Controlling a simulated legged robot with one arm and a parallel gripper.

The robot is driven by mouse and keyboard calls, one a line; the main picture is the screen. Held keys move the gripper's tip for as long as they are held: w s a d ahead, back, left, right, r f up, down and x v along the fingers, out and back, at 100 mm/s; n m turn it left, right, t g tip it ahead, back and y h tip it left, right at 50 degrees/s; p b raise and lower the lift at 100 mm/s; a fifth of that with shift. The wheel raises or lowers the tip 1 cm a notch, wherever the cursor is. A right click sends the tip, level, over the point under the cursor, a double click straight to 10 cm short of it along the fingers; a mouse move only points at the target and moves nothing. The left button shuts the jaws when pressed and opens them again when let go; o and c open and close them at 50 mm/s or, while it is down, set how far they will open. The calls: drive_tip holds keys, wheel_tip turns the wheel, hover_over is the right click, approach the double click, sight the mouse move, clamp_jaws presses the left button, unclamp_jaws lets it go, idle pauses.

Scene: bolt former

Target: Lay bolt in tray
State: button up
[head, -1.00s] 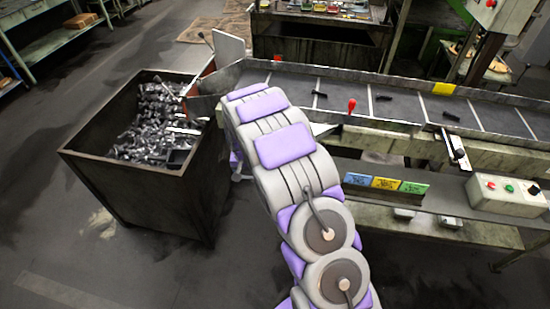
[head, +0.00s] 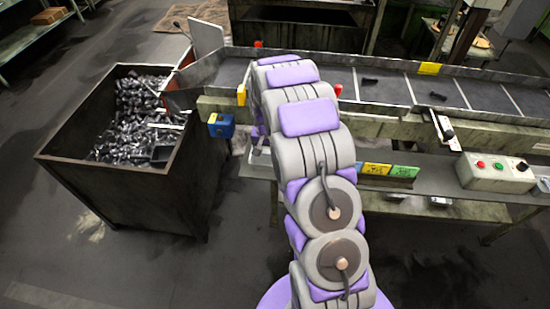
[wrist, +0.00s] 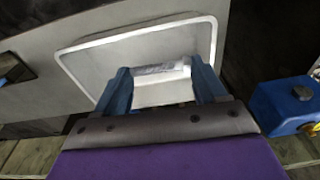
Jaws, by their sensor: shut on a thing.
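In the wrist view my gripper (wrist: 160,76) has two blue fingers, shut on a short silvery piece that looks like the bolt (wrist: 160,68). The bolt spans crosswise between the fingertips. Behind the fingers is a shallow pale tray (wrist: 100,62) with a raised white rim. The fingers and bolt overlap the tray in the picture; I cannot tell whether the bolt touches it. In the head view my arm hides the gripper, the held bolt and the tray.
A dark crate (head: 190,185) full of metal parts stands at the left. A conveyor (head: 390,90) carries dark bolts (head: 438,96). A blue box (head: 221,126) sits left of my arm; a blue block (wrist: 290,105) is right of the gripper in the wrist view. A control box (head: 497,172) is at the right.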

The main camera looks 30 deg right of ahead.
sight(263, 163)
drive_tip(key=shift+s+d+f, duration=0.1)
drive_tip(key=shift+s+d, duration=0.25)
drive_tip(key=shift+d, duration=0.25)
drive_tip(key=shift+s+d+f, duration=0.1)
drive_tip(key=shift+s+d, duration=0.25)
drive_tip(key=shift+d, duration=0.25)
wheel_tip(263, 163, down, 4)
drive_tip(key=shift+a+r+b, duration=0.15)
drive_tip(key=shift+r+b, duration=0.05)
drive_tip(key=shift+b, duration=0.25)
drive_tip(key=shift+d, duration=0.25)
drive_tip(key=shift+f, duration=0.35)
drive_tip(key=shift+a+f, duration=0.15)
drive_tip(key=shift+f, duration=0.05)
drive_tip(key=o, duration=1.2)
drive_tip(key=shift+r, duration=0.15)
